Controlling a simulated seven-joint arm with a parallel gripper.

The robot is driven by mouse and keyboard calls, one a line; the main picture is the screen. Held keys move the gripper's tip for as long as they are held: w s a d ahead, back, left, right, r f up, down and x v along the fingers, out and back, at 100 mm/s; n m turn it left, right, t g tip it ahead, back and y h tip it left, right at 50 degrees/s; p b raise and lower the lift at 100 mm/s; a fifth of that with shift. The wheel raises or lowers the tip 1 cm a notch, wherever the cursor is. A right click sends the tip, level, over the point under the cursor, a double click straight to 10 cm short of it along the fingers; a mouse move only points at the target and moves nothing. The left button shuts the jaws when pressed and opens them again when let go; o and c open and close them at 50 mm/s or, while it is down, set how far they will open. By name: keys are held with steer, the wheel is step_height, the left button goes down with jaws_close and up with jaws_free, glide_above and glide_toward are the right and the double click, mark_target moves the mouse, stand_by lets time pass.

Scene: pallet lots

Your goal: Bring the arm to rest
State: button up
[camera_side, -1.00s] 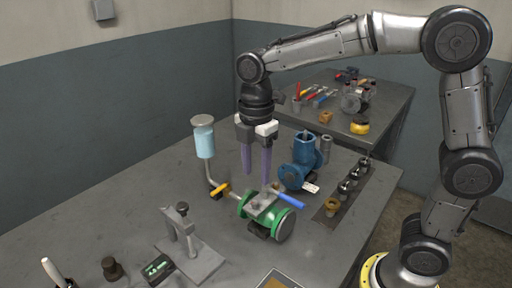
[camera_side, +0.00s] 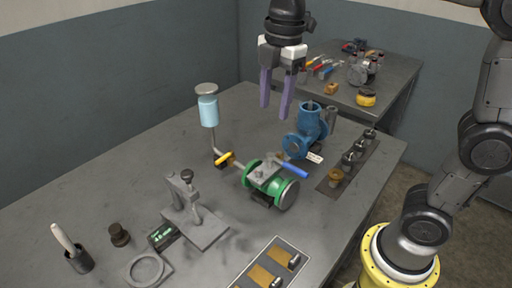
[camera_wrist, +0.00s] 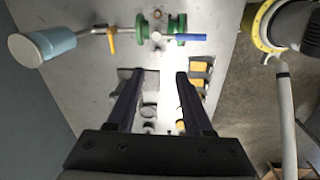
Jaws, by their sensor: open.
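My gripper (camera_side: 275,112) hangs fingers down above the far part of the grey work table (camera_side: 110,180). Its two purple fingers are apart with nothing between them. It also shows in the wrist view (camera_wrist: 163,75), open, with table fixtures seen beyond the fingers. Below it in the side view stands a green valve (camera_side: 287,192) with a blue lever (camera_side: 294,170), clear of the fingers. A blue valve body (camera_side: 310,122) stands right of the fingers, with a white tag on it.
A light-blue cup (camera_side: 208,110) on a bent pipe with a yellow handle (camera_side: 223,159) stands left of my gripper. A grey clamp stand (camera_side: 200,225), a brush pot (camera_side: 78,260) and a tray (camera_side: 245,277) are nearer. A second table (camera_side: 395,85) with tools stands behind.

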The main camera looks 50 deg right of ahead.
steer(key=s+d+m+t, duration=0.35)
steer(key=s+m, duration=0.35)
steer(key=s, duration=0.5)
steer(key=s+d+f+m+t, duration=0.1)
steer(key=s+f+m, duration=0.3)
steer(key=f+m, duration=0.3)
steer(key=m, duration=0.3)
steer(key=shift+s+d, duration=0.25)
steer(key=shift+d, duration=0.05)
